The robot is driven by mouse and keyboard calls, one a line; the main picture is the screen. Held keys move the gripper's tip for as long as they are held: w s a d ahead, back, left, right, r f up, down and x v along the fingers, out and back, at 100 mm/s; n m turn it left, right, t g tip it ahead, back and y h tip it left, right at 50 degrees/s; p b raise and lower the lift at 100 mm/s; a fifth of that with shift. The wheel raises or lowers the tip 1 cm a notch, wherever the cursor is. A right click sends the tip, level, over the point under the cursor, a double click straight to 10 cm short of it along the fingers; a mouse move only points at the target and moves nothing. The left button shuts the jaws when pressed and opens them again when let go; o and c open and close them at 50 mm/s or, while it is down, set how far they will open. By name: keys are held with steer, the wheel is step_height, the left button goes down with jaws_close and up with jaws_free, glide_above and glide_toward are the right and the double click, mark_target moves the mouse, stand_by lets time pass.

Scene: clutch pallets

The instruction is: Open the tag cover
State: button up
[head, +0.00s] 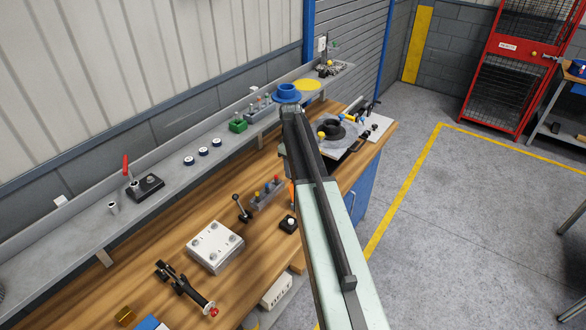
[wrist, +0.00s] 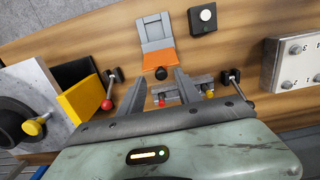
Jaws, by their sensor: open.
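I see no contact. In the head view my arm hides most of this place; only an orange sliver (head: 291,190) shows beside it.
A black button box (wrist: 203,18) sits close by. Levers with a red knob (wrist: 107,104) and a dark handle (wrist: 235,78) flank the fingers. A yellow plate (wrist: 82,97) stands at left. A white box (head: 215,246) is on the wooden bench (head: 120,292).

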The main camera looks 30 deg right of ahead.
step_height(320, 180, up, 6)
steer(key=p, duration=0.4)
steer(key=shift+w+f, duration=0.15)
steer(key=shift+f, duration=0.1)
steer(key=shift+a+f, duration=0.1)
steer(key=shift+a, duration=0.1)
steer(key=s+a+f+m+b, duration=0.1)
steer(key=s+a+f+b, duration=0.4)
steer(key=s+a, duration=0.2)
steer(key=s+a+f+m+b, duration=0.2)
steer(key=s+a+f+b, duration=0.3)
steer(key=a, duration=0.4)
steer(key=s+a+f+m+b, duration=0.2)
steer(key=s+a+f+b, duration=0.4)
steer(key=s+a, duration=0.2)
steer(key=shift+s+a+f, duration=0.1)
steer(key=shift+s, duration=0.25)
steer(key=shift+w, duration=0.1)
